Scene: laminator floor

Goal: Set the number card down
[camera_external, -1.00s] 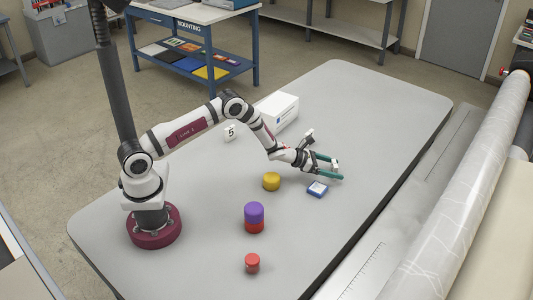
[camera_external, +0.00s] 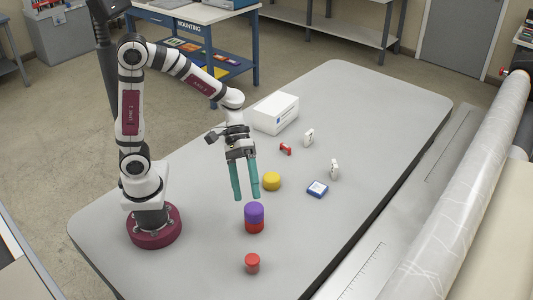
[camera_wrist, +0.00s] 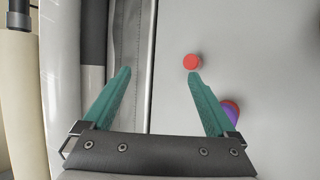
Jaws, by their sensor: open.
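My gripper (camera_external: 246,196) has its green fingers pointing down over the table, left of the yellow cylinder. It is open and empty; the wrist view shows its two fingertips (camera_wrist: 158,74) wide apart. A small white upright piece (camera_external: 334,169), likely a number card, stands behind the blue-and-white block (camera_external: 317,188), clear of my gripper. A similar white piece (camera_external: 308,138) stands farther back. Their faces are too small to read. The place where the card marked 5 stood earlier is hidden behind my wrist.
A purple cylinder (camera_external: 254,210) sits on a red one (camera_external: 254,227), close to my fingers. A small red cylinder (camera_external: 252,263) stands nearer the front; it also shows in the wrist view (camera_wrist: 192,62). A yellow cylinder (camera_external: 271,181), a red piece (camera_external: 285,148) and a white box (camera_external: 276,113) stand beyond.

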